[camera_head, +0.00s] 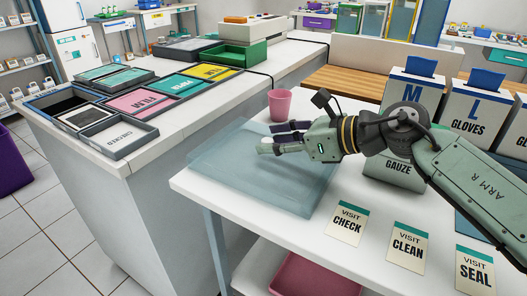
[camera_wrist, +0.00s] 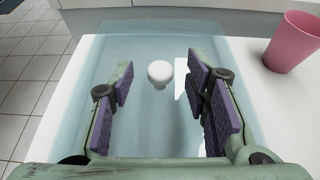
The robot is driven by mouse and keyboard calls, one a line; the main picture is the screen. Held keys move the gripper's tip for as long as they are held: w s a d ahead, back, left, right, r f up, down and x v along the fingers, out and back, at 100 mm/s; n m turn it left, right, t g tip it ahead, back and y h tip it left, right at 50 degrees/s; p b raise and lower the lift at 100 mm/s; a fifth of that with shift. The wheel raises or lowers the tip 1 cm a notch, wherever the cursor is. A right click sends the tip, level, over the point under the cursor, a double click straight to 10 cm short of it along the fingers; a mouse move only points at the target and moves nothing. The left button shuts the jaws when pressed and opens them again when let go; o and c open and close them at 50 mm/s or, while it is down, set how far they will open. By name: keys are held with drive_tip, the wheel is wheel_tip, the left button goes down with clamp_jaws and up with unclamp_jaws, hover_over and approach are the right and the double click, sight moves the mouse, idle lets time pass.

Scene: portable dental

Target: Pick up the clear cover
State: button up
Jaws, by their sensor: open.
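The clear cover (camera_head: 240,185) is a see-through, bluish box shape at the left end of the white table in the head view. In the wrist view the clear cover (camera_wrist: 110,55) fills the middle, with a round white knob (camera_wrist: 160,72) on its top. My gripper (camera_head: 277,142) is above the cover, its purple-padded fingers apart. In the wrist view my gripper (camera_wrist: 163,95) is open and empty, with the knob between and slightly beyond the two fingers. I cannot tell the exact height gap between the fingers and the knob.
A pink cup (camera_head: 280,104) stands just behind the cover. Visit cards (camera_head: 346,222) lie along the table front. Glove boxes (camera_head: 410,92) and a gauze box (camera_head: 392,170) stand to the right. A counter with trays (camera_head: 118,135) is at the left.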

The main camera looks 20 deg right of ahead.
drive_tip(key=shift+c, duration=0.5)
clamp_jaws()
drive_tip(key=shift+r, duration=0.1)
